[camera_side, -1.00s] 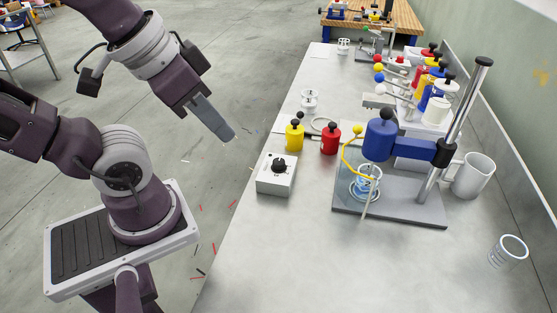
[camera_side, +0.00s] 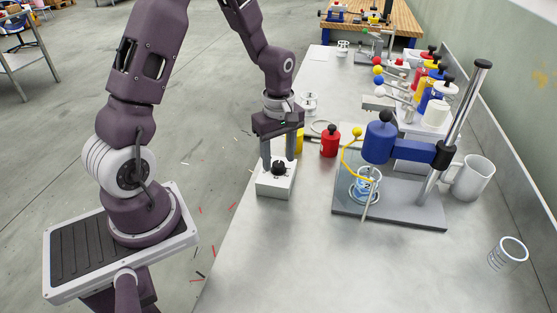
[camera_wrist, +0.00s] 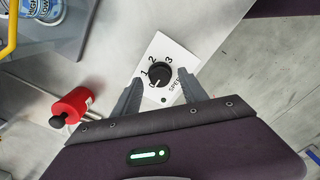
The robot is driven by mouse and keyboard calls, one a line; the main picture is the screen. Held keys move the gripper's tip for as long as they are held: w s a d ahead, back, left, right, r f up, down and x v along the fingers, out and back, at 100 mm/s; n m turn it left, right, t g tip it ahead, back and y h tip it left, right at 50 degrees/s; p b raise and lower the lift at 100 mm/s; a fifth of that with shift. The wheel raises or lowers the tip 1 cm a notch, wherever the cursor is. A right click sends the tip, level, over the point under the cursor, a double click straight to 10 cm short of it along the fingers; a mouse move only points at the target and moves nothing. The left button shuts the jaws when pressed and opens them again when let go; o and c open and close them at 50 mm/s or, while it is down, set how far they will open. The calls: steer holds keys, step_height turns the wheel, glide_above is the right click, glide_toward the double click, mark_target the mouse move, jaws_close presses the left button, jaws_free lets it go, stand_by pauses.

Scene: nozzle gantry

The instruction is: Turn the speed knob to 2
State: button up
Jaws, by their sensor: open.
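The speed knob (camera_side: 278,168) is a round black dial on top of a small white box (camera_side: 275,187) near the table's left edge. In the wrist view the knob (camera_wrist: 160,75) has the marks 0, 1, 2 and 3 around it and the word SPEED beside it. Its pointer is too small to read for sure. My gripper (camera_side: 279,159) points down over the box, with one finger on each side of the knob. In the wrist view my gripper (camera_wrist: 158,79) is open, with a gap between each finger and the knob.
A red bottle (camera_side: 330,141) stands right of the box, and a yellow bottle (camera_side: 299,139) is partly hidden behind my gripper. A stand with a blue nozzle head (camera_side: 379,138) and a glass beaker (camera_side: 365,184) is farther right.

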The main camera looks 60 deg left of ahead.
steer(key=shift+f, duration=0.75)
jaws_close()
steer(key=shift+m, duration=0.3)
steer(key=m, duration=0.5)
steer(key=shift+m, duration=0.3)
steer(key=m, duration=1.1)
steer(key=shift+m, duration=0.3)
steer(key=m, duration=0.5)
steer(key=shift+m, duration=0.4)
